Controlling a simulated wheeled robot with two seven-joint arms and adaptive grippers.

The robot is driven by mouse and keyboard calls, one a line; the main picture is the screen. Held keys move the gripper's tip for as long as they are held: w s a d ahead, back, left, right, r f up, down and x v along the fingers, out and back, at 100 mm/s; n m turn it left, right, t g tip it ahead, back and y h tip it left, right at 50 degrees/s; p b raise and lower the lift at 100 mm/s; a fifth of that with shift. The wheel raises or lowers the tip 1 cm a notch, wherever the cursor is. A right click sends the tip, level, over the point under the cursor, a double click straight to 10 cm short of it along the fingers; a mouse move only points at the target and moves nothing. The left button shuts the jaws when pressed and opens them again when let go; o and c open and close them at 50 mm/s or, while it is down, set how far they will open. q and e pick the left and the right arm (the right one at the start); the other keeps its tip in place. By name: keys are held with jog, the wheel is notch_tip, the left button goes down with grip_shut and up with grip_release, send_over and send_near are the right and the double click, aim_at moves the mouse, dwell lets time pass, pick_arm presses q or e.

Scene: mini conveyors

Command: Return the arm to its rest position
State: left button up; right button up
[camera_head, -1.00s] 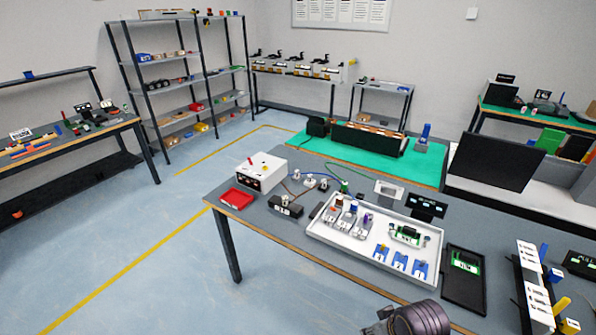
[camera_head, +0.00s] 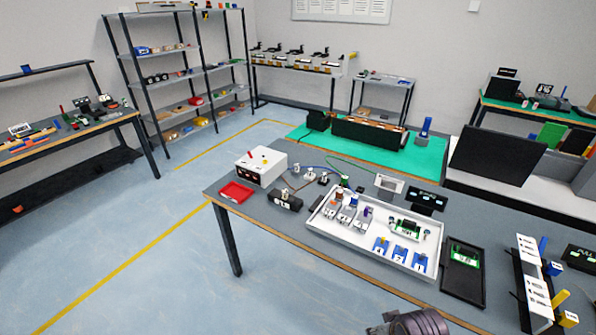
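A dark banded part of one of my arms (camera_head: 418,324), apparently the right, shows at the bottom edge, just off the table's front edge. A small grey piece at its left end (camera_head: 376,329) may be part of the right gripper, but the frame cuts it off and its fingers cannot be made out. Nothing is seen held there. My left gripper is not in view.
A labelled rack (camera_head: 534,285) stands at right. The floor at left is clear.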

jog(key=s+d+f+g+b, duration=0.1)
jog(key=s+f+b, duration=0.1)
jog(key=f, duration=1.5)
jog(key=s+f+b, duration=0.2)
jog(key=f+b, duration=0.1)
jog(key=f, duration=1.5)
pick_arm(q)
notch_tip(320, 180, down, 10)
jog(key=a+b, duration=0.2)
jog(key=b, duration=0.2)
jog(key=shift+w+a+r, duration=0.15)
jog(key=shift+w+r, duration=0.1)
jog(key=shift+w, duration=0.15)
pick_arm(e)
jog(key=s+d+f, duration=0.2)
jog(key=s+f, duration=0.8)
jog(key=f, duration=0.1)
jog(key=s+d+f+g, duration=0.1)
jog(key=s+d+f, duration=0.2)
jog(key=s+f, duration=0.8)
jog(key=shift+d+f+n, duration=0.2)
jog(key=shift+f+n, duration=0.1)
jog(key=shift+f, duration=0.5)
pick_arm(q)
jog(key=shift+w, duration=0.1)
